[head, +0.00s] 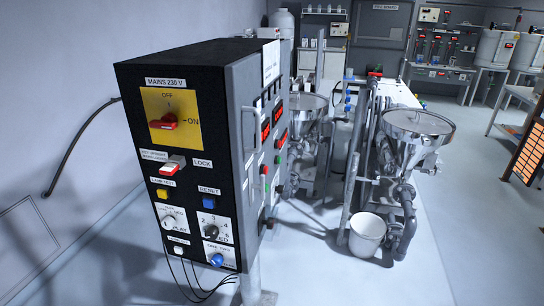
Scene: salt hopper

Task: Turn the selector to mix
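A dark control box (136,150) on a post stands at left centre in the head view. Low on its front are a rotary selector (168,220) on a white plate and a black knob (211,231) on a numbered plate to its right. The lettering around the left selector is too small to read surely, so I cannot tell which position it points to or where mix is. A blue knob (217,260) sits below the numbered plate. Neither of my grippers is in view.
Above are a red mains switch (165,122) on yellow, a lock tag (173,165), a yellow button (162,194) and a blue reset button (210,203). Cables hang below the box. Hoppers (418,122) and a white bucket (367,233) stand right. Floor at front right is clear.

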